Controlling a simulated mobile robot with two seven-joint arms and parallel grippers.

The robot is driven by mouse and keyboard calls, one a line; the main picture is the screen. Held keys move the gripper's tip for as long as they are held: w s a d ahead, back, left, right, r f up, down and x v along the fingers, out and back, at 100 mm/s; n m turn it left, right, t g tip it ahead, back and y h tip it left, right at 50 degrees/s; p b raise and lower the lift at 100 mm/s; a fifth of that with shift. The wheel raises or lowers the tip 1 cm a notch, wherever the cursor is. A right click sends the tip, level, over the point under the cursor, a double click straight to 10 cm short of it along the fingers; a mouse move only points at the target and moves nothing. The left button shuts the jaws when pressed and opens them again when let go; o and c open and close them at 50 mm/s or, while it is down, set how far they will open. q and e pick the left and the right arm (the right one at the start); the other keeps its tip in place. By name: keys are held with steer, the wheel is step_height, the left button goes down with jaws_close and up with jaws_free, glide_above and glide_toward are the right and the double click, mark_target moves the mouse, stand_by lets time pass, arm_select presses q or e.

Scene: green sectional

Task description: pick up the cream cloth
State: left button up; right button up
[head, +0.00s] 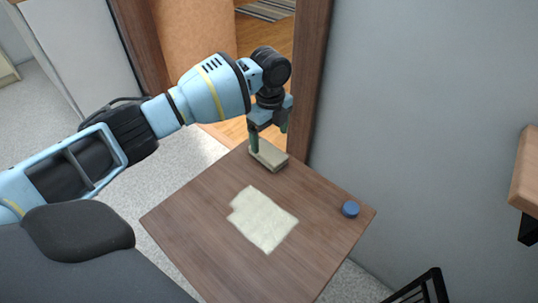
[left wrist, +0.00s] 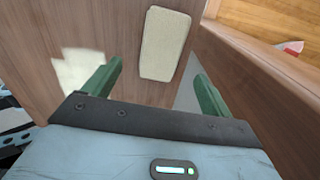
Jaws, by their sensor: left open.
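The cream cloth (head: 262,218) lies flat on the middle of the brown wooden table (head: 190,212), with a small notch at its left corner. It also shows as a pale, bright patch at the left in the left wrist view (left wrist: 80,72). My left gripper (head: 269,138) is open, pointing down above the table's far corner, away from the cloth. Its green fingers (left wrist: 158,72) are on either side of the line to a beige block (left wrist: 165,43), with nothing held between them. My right gripper is not in view.
The beige block (head: 268,157) lies at the table's far corner, below my left gripper. A small blue round object (head: 350,209) sits near the right corner. A grey wall (head: 420,110) stands beyond the right side. The table around the cloth is clear.

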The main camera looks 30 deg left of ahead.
mark_target(270, 152)
arm_select(q)
steer(key=shift+f, duration=0.8)
steer(key=shift+w+a+f+b, duration=0.1)
steer(key=shift+f+b, duration=1.35)
steer(key=shift+f, duration=1.2)
steer(key=shift+r, duration=0.1)
steer(key=shift+c, duration=0.5)
steer(key=c, duration=1)
